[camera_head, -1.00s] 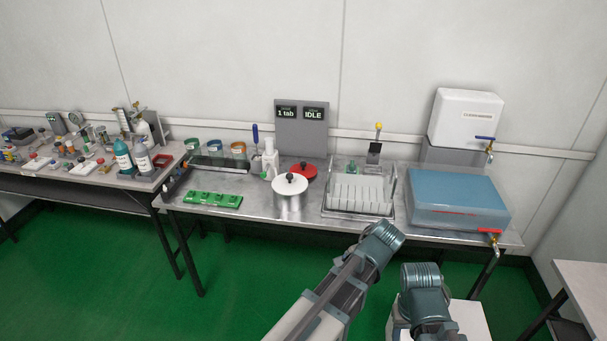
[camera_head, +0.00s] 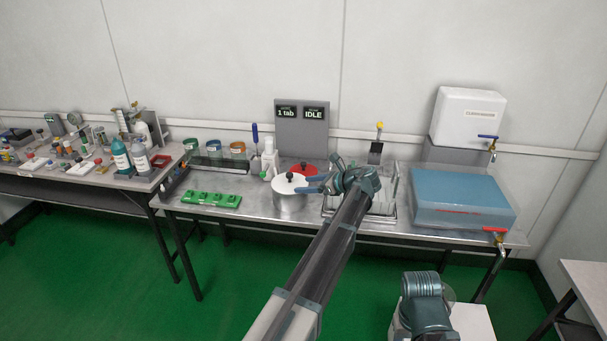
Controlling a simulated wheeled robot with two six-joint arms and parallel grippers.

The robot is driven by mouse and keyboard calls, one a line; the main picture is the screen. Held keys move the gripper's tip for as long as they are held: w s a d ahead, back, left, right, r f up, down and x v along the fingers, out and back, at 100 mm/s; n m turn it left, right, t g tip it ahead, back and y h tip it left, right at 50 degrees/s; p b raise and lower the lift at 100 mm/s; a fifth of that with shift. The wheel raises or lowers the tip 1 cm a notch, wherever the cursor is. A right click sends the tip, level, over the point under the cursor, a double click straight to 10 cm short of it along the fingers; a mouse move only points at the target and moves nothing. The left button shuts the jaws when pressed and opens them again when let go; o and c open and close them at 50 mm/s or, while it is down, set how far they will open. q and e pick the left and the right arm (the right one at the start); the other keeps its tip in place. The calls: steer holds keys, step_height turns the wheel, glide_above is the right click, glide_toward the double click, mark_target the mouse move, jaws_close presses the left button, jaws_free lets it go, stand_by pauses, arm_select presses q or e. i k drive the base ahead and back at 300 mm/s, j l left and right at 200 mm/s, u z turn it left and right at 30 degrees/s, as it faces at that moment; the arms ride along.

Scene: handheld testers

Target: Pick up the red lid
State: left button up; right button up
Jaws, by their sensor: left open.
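The red lid (camera_head: 311,170) with a dark knob lies at the back middle of the steel table, behind a metal pot. The white lid (camera_head: 288,183) with a black knob sits on the pot (camera_head: 290,203) and hides part of the red lid's front. My left gripper (camera_head: 318,176) is open, with its blue fingers spread at the right of the red lid and reaching over the pot's right side. I cannot tell whether a finger touches either lid. The right arm shows at the bottom right; its gripper is not visible.
A wire rack (camera_head: 385,212) with pale plates stands right of the pot, partly behind my left arm. A blue-lidded bath (camera_head: 462,198) is farther right. A white bottle (camera_head: 269,160) stands left of the red lid. A grey display panel (camera_head: 302,138) stands behind it.

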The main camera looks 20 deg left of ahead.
mark_target(305, 169)
steer(key=i, duration=1)
